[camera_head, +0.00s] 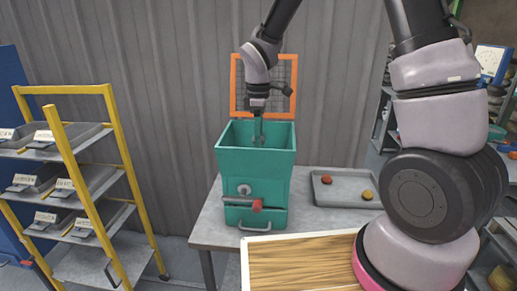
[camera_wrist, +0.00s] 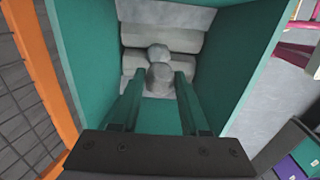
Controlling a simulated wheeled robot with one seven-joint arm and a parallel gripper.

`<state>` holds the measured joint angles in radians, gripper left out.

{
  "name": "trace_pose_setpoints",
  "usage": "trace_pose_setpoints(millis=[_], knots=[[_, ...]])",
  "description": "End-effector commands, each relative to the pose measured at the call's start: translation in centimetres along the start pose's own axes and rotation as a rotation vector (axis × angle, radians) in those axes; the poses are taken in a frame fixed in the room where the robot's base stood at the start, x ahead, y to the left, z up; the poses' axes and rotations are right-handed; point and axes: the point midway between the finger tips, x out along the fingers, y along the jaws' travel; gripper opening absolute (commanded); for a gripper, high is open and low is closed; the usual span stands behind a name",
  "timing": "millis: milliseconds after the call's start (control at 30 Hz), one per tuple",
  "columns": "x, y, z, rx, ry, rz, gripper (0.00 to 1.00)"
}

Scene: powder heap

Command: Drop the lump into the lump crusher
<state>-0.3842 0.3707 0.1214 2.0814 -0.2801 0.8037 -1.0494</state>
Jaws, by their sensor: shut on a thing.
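The lump crusher (camera_head: 232,170) is a teal box with an open top hopper, standing on a grey table. Its orange-framed mesh lid (camera_head: 234,88) stands up at the back. My gripper (camera_head: 258,138) points down into the hopper. In the wrist view, my gripper (camera_wrist: 160,82) is shut on a grey lump (camera_wrist: 160,77) between its two teal fingertips. The lump is above the grey ridged blocks (camera_wrist: 165,38) at the hopper's bottom. A second rounded grey shape (camera_wrist: 158,53) shows just beyond the lump; I cannot tell whether it is separate. The lump is hidden in the head view.
A grey tray (camera_head: 345,201) with a red piece (camera_head: 327,180) and a yellow piece (camera_head: 367,195) lies right of the crusher. A yellow-framed rack (camera_head: 131,170) with labelled trays stands left. A wooden surface (camera_head: 300,264) is in front. The hopper walls (camera_wrist: 230,70) surround my fingers closely.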

Motion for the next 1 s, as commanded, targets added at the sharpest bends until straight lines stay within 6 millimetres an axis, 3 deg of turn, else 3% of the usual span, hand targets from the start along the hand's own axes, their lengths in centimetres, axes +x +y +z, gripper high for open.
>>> trace_pose_setpoints(millis=[300, 767, 800, 833, 867, 1000], knots=[[3.8, -0.1, 0.1, 0.001, -0.002, -0.002, 0.0], [4.5, 0.0, 0.1, 0.002, -0.001, -0.001, 0.0], [4.4, 0.0, 0.0, 0.002, 0.0, 0.0, 0.6], [4.4, 0.0, 0.0, 0.002, 0.0, 0.0, 0.71], [4.4, 0.0, 0.0, 0.002, 0.0, 0.0, 0.75], [4.4, 0.0, 0.0, 0.002, 0.0, 0.0, 0.75]])
